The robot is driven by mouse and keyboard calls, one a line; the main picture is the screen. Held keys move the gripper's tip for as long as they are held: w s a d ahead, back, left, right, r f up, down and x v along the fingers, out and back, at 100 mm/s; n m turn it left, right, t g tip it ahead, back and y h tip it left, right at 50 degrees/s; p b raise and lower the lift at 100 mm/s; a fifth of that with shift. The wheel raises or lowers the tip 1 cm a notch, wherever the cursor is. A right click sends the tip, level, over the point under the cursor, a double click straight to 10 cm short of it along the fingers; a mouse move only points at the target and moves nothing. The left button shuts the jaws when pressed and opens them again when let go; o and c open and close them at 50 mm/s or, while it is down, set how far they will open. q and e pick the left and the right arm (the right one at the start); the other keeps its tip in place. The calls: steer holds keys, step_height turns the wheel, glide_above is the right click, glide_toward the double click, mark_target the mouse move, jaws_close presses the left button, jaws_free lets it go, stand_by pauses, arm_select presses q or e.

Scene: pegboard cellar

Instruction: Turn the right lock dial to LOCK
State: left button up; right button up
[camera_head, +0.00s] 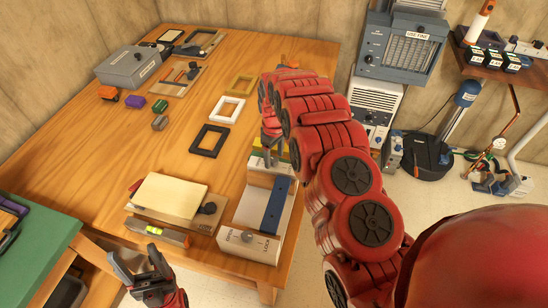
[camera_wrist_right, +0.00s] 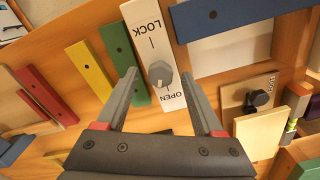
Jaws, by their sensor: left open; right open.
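In the right wrist view a grey round dial (camera_wrist_right: 160,73) sits on a white panel (camera_wrist_right: 149,25) marked LOCK above and OPEN below. Its exact pointing is hard to tell. My right gripper (camera_wrist_right: 159,76) is open, its fingertips on either side of the dial, not visibly touching it. In the head view my right gripper (camera_head: 270,135) is over the bench's right part, hiding most of that panel. A nearer white box (camera_head: 281,221) with a blue bar (camera_head: 274,205) bears another dial (camera_head: 247,237), marked OPEN and LOCK. My left gripper (camera_head: 141,263) is open and empty off the bench's front edge.
A wooden board with a cream plate (camera_head: 170,196) and dark knob (camera_head: 208,208) lies left of the near white box, with a level (camera_head: 155,231) before it. Black (camera_head: 210,140) and white (camera_head: 228,109) frames lie behind.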

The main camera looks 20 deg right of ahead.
steer(key=shift+f, duration=0.15)
steer(key=shift+c, duration=0.3)
jaws_close()
